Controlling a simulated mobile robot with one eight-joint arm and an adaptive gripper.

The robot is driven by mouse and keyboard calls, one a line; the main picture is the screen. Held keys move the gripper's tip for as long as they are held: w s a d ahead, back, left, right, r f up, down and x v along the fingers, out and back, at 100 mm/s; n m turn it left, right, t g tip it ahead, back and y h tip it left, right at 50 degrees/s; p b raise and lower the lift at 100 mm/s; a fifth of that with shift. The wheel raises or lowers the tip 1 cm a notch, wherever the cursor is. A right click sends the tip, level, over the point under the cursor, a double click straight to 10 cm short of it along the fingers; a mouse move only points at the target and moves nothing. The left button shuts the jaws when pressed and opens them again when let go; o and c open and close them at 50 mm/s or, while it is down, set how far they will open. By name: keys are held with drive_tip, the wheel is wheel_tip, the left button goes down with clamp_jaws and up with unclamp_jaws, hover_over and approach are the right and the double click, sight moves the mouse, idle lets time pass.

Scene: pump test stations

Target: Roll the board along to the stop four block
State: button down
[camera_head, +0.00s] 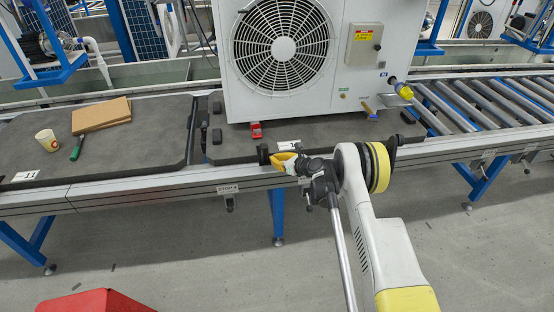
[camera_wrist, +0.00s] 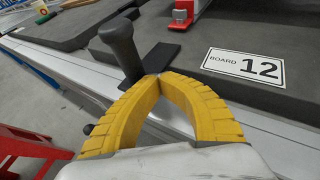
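The dark grey board labelled "BOARD 12" (camera_wrist: 245,68) lies on the conveyor in the head view (camera_head: 225,148), bearing a large white fan unit (camera_head: 315,60). A black upright handle (camera_wrist: 118,45) stands at its front edge; it also shows in the head view (camera_head: 263,154). My gripper (camera_head: 284,160) is at that edge, just right of the handle. In the wrist view its yellow fingertips (camera_wrist: 157,82) meet, empty, beside the handle's base; whether they touch it I cannot tell. A "STOP 4" label (camera_head: 228,188) is on the front rail, left of my gripper. I cannot make out the block itself.
Another dark board (camera_head: 120,155) lies to the left, close beside this one, with a cup (camera_head: 47,140), a brown folder (camera_head: 102,115) and a green-handled tool (camera_head: 77,148). Bare rollers (camera_head: 490,105) run to the right. A red object (camera_head: 95,302) stands on the floor.

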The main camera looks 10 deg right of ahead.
drive_tip(key=c, duration=2.2)
unclamp_jaws()
drive_tip(key=o, duration=0.5)
drive_tip(key=shift+d, duration=0.1)
drive_tip(key=shift+c, duration=0.2)
